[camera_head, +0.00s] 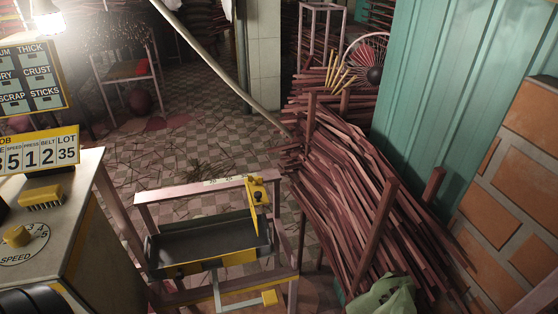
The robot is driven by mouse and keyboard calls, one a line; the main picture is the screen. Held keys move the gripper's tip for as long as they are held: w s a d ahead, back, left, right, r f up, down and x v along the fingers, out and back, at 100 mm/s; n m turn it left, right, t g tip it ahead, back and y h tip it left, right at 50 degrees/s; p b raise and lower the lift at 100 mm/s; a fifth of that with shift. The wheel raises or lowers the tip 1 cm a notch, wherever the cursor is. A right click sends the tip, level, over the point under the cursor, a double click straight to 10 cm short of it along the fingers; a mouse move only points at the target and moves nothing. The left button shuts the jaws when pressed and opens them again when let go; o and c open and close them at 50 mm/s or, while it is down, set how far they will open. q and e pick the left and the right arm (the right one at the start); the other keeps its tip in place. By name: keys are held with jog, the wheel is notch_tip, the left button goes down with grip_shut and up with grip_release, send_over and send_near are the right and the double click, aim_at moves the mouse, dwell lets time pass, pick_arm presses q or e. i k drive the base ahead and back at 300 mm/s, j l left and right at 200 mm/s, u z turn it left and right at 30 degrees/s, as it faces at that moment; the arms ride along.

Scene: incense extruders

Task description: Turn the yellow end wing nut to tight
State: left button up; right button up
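No part I can clearly tell as a wing nut shows in the head view. A yellow bracket (257,191) with small dark knobs stands upright at the back right corner of a pinkish metal frame (180,194). A small yellow block (269,297) sits at the end of a pale bar low on the same frame. Which of these, if either, bears the yellow end wing nut I cannot tell. A yellow knob (17,236) sits on a dial marked SPEED on the machine at left. Neither of my grippers is in view.
The frame holds a grey tray (215,262) with a yellow front edge. The machine (85,245) at left carries a number sign (38,151). A large heap of reddish sticks (345,185) fills the right. Checkered floor (190,150) behind the frame is mostly free, with scattered sticks.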

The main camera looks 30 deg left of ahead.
aim_at(256, 183)
jog(key=u, duration=1.1)
